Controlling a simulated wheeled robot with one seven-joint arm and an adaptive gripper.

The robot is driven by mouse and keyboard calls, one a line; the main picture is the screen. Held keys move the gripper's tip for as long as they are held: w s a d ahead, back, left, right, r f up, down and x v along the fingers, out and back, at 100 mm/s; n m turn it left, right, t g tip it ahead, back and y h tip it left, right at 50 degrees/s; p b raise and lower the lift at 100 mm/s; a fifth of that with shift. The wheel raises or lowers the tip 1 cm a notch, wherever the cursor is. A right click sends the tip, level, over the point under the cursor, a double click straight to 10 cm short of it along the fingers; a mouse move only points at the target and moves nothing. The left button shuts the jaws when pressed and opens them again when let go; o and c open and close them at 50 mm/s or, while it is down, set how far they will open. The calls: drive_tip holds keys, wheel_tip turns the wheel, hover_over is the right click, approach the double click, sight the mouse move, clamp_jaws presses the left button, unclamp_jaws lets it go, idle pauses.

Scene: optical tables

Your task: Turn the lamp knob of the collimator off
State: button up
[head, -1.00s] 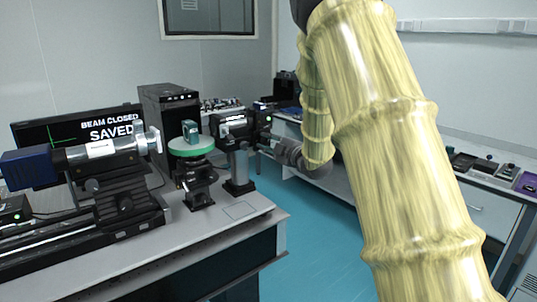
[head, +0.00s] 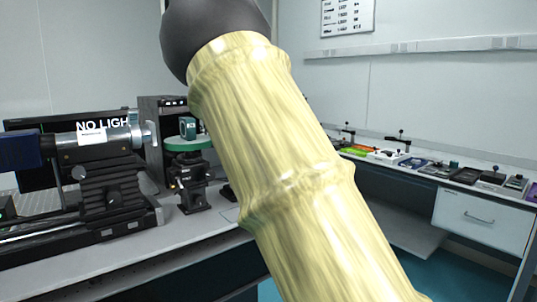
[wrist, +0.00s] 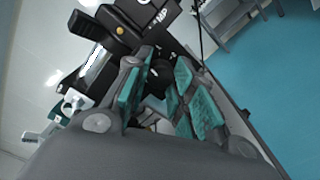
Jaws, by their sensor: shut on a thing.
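In the wrist view, the black collimator housing (wrist: 122,33) fills the upper middle, with partly legible white lettering and a small yellow spot. My gripper (wrist: 163,78) is at the housing, its teal-padded fingers on either side of a dark round knob (wrist: 156,76). The gripper is shut on this knob, which is partly hidden between the pads. Its pointer position cannot be made out. In the head view my arm hides the collimator and my gripper. The monitor (head: 95,124) in the head view reads "NO LIGH", the rest cut off by the instrument in front.
A blue-ended tube instrument (head: 95,138) stands on the left table, beside a green round stage (head: 183,146) carrying a small teal block. A side bench with several small devices runs along the right wall, with a white drawer (head: 483,222) below. Blue floor lies between.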

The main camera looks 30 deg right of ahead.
drive_tip(key=shift+f+n+b, duration=0.2)
drive_tip(key=shift+n+b, duration=0.5)
drive_tip(key=shift+n, duration=0.1)
drive_tip(key=shift+r, duration=0.1)
drive_tip(key=o, duration=1.1)
drive_tip(key=shift+c, duration=0.2)
drive_tip(key=s+d, duration=0.1)
drive_tip(key=s, duration=1.1)
drive_tip(key=shift+a, duration=0.1)
